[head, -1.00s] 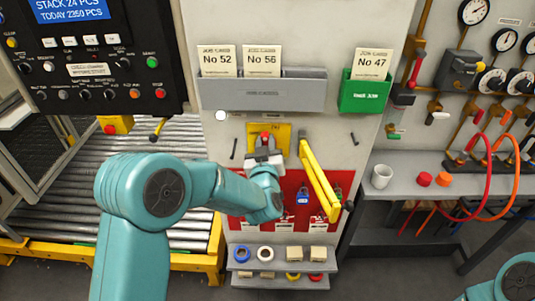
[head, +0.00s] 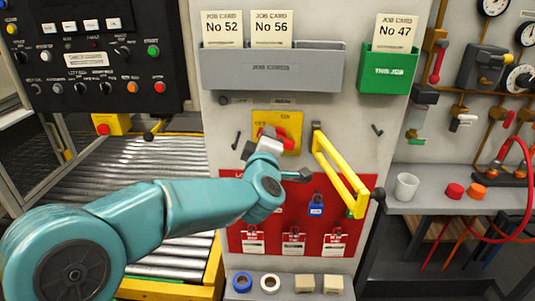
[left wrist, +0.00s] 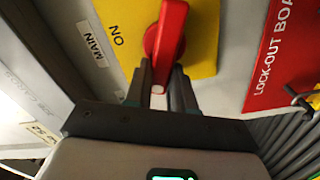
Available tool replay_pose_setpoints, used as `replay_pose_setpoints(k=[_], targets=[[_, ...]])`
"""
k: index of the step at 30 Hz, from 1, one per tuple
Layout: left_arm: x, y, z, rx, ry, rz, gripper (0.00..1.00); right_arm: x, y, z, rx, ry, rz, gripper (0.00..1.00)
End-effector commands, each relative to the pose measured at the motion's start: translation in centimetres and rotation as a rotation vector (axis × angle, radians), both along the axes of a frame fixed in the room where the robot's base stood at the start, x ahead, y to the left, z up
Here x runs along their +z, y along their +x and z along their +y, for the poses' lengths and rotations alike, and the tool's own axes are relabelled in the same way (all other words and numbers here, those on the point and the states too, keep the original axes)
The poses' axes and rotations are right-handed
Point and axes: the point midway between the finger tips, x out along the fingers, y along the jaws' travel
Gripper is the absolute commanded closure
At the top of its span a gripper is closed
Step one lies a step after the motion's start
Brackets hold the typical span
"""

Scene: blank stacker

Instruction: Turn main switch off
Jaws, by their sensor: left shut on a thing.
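The main switch is a red handle (left wrist: 168,35) on a yellow plate (left wrist: 203,45), with "ON" and "MAIN" lettering beside it in the left wrist view. In the head view the yellow plate (head: 289,120) is on the grey panel, below the grey card rack. My left gripper (left wrist: 166,92) is shut on the lower end of the red handle. In the head view my left gripper (head: 266,142) is at the switch and hides part of the handle. The handle's exact setting is hard to tell. My right gripper is not in view.
A yellow hinged bar (head: 335,170) juts from the panel right of the switch. Below is a red lock-out board (head: 335,218) with a blue padlock (head: 316,206) and tags. A black control panel (head: 100,82) is at left, and a shelf with a white cup (head: 406,186) at right.

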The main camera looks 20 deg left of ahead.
Motion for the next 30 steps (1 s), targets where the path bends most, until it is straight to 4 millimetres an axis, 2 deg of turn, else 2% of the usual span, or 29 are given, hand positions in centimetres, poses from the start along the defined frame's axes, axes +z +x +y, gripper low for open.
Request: replay_pose_setpoints(k=[1,3,12,21,30], targets=[[-1.1,0.0,-0.2,-0.008,-0.037,-0.004,1.0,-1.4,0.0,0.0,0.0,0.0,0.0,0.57],[-1.2,0.0,-0.2,-0.008,-0.094,-0.02,1.0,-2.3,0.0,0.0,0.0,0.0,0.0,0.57],[-1.4,0.0,-0.2,-0.009,-0.287,-0.076,1.0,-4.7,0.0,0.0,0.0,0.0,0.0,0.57],[-1.3,0.0,-0.2,-0.01,-0.38,-0.103,1.0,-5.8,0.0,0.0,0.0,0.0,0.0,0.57],[-1.1,0.0,-0.2,-0.011,-0.399,-0.109,1.0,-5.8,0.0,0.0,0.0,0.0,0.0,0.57]])
